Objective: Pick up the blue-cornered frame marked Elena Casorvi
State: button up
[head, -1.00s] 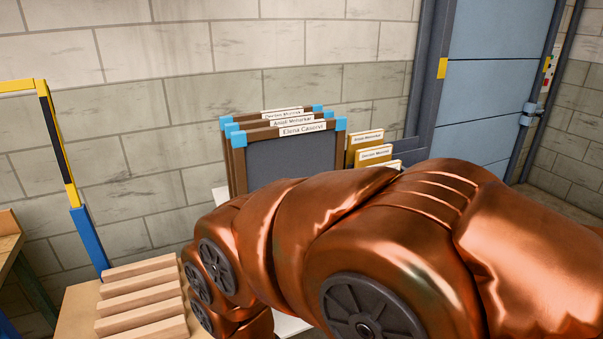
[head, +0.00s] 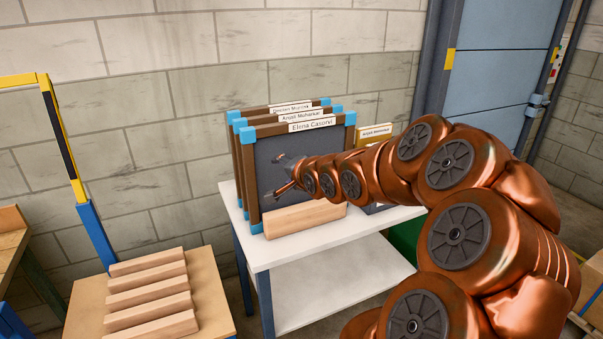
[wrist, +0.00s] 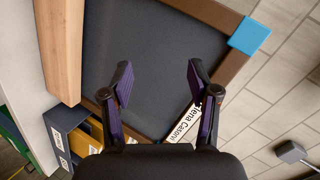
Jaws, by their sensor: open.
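The Elena Casorvi frame (head: 312,147) stands upright on the white table, foremost of several similar frames. It has a brown wooden border, blue corners, a dark panel and a white name label on its top edge. My gripper (head: 280,177) is in front of its panel in the head view. In the wrist view, my gripper (wrist: 159,72) is open and empty, its two fingers spread before the dark panel (wrist: 150,35). The right finger partly overlaps the name label (wrist: 182,122). Whether the fingers touch the frame I cannot tell.
A wooden bar (head: 305,217) lies along the frame's lower front. More labelled frames (head: 290,106) stand close behind. Wooden slats (head: 148,290) lie on a lower table at left. The white table's (head: 300,250) front is bare.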

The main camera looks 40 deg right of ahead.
aim_at(313, 124)
jog(key=s+d+r+m+t+h, duration=0.2)
jog(key=d+r+m, duration=0.15)
jog(key=d, duration=0.25)
jog(key=s+d+r+m+t+h, duration=0.1)
jog(key=d+r+m+t, duration=0.1)
jog(key=d+r, duration=0.3)
jog(key=shift+w+d+f+p, duration=0.25)
jog(key=shift+w+d+p, duration=0.2)
jog(key=shift+w, duration=0.2)
jog(key=shift+w+d+f+p, duration=0.25)
jog(key=shift+w+d+p, duration=0.2)
jog(key=shift+w, duration=0.25)
jog(key=shift+w+d+f+p, duration=0.25)
jog(key=shift+w+d+p, duration=0.15)
jog(key=shift+w, duration=0.25)
jog(key=shift+p+x, duration=0.5)
jog(key=shift+x, duration=1.1)
jog(key=shift+d, duration=0.15)
grip_shut()
